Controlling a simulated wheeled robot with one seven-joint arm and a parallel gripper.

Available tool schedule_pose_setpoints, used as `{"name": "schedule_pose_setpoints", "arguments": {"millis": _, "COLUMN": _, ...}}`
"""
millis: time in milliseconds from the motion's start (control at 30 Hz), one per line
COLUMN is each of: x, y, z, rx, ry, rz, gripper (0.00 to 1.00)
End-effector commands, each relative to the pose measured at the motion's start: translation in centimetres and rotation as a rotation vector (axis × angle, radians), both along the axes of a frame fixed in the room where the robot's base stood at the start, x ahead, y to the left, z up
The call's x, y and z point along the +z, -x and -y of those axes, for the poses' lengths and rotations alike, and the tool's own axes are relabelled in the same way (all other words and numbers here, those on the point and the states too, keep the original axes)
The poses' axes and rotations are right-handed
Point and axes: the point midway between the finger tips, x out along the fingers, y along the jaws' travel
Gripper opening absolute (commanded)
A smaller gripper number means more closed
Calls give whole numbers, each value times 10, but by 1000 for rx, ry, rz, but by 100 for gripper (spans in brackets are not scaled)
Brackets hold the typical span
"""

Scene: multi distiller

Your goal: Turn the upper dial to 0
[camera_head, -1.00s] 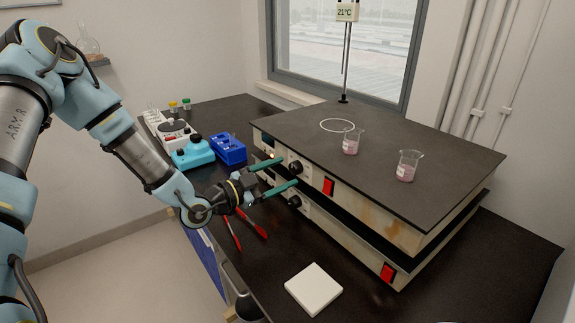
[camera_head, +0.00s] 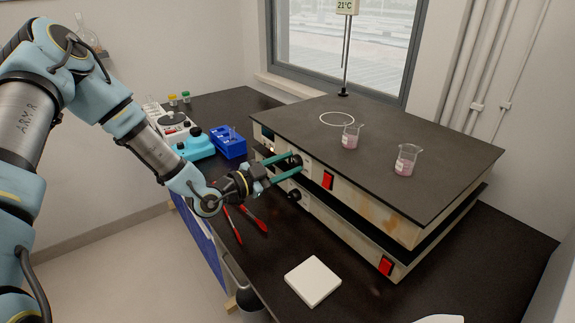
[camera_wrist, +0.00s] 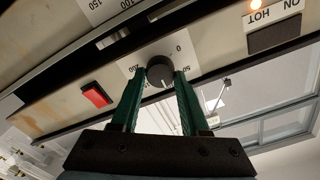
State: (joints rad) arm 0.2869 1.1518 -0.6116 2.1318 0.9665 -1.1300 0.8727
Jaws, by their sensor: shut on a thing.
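The upper dial (camera_head: 293,160) is a round black knob on the front of the upper hotplate (camera_head: 390,232). In the wrist view the upper dial (camera_wrist: 160,70) sits on a pale panel with a number scale, seen upside down. The 0 mark is at its upper right there, and a light pointer line shows near the knob's lower edge. My gripper (camera_head: 299,165) has its two green fingers on either side of this dial; the wrist view also shows my gripper (camera_wrist: 160,76) shut on it. The lower dial (camera_head: 294,195) is a black knob below, clear of the fingers.
Two beakers (camera_head: 406,160) with pink liquid stand on the top plate. Red switches (camera_head: 328,180) are on the fronts. A white square plate (camera_head: 313,281), red-handled tools (camera_head: 253,219) and a blue rack (camera_head: 229,143) lie on the dark bench.

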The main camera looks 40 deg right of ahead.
Motion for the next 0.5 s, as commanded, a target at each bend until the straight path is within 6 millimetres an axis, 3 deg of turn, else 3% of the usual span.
{"name": "schedule_pose_setpoints", "arguments": {"millis": 33, "x": 0, "y": 0, "z": 0, "rx": 0, "ry": 0, "rz": 0, "gripper": 19}}
{"name": "schedule_pose_setpoints", "arguments": {"millis": 200, "x": 0, "y": 0, "z": 0, "rx": -1, "ry": 0, "rz": 0, "gripper": 0}}
{"name": "schedule_pose_setpoints", "arguments": {"millis": 500, "x": -1, "y": 0, "z": 0, "rx": -1, "ry": -1, "rz": -13, "gripper": 0}}
